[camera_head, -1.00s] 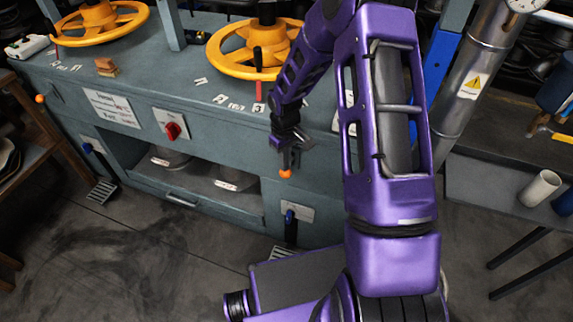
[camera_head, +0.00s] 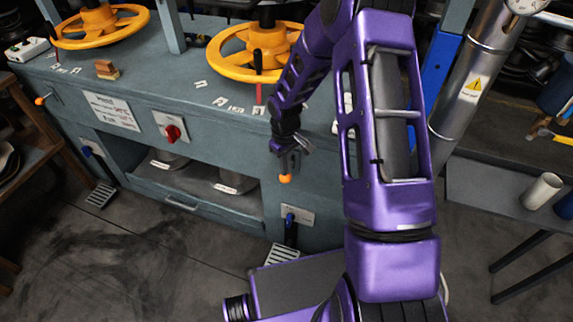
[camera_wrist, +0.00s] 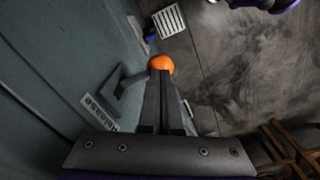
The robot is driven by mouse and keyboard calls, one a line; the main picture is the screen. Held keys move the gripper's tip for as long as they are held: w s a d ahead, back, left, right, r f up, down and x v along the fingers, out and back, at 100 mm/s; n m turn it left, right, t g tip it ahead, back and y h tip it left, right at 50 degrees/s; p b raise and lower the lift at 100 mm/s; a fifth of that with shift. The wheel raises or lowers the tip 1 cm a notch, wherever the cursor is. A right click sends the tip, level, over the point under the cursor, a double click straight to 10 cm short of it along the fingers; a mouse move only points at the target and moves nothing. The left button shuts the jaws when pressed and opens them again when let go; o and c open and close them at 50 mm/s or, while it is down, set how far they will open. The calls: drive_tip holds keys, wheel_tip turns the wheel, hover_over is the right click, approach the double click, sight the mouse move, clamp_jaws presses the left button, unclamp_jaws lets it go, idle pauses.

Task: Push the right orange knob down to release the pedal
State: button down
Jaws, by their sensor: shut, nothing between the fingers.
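The right orange knob (camera_head: 285,179) is a small ball at the end of a short lever on the press cabinet's front. My gripper (camera_head: 289,158) is just above it in the head view. In the wrist view the shut, empty fingers (camera_wrist: 160,78) point at the orange knob (camera_wrist: 161,63), their tips overlapping its near edge; contact cannot be told for certain. The lever runs to a dark bracket (camera_wrist: 122,84) on the cabinet, beside a label (camera_wrist: 97,110). The right pedal (camera_head: 283,253) is a ridged metal plate near the floor below the knob, with a blue-and-black lever (camera_head: 291,230).
The grey-green cabinet (camera_head: 75,84) carries two yellow handwheels (camera_head: 106,30) and a red switch (camera_head: 173,133). A second orange knob (camera_head: 39,101) and left pedal (camera_head: 101,195) are at the left. A wooden rack (camera_head: 38,150) stands left. Floor in front is clear.

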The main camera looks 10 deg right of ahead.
wheel_tip(320, 180, up, 7)
drive_tip(key=p, duration=0.4)
drive_tip(key=shift+r, duration=0.1)
idle(0.8)
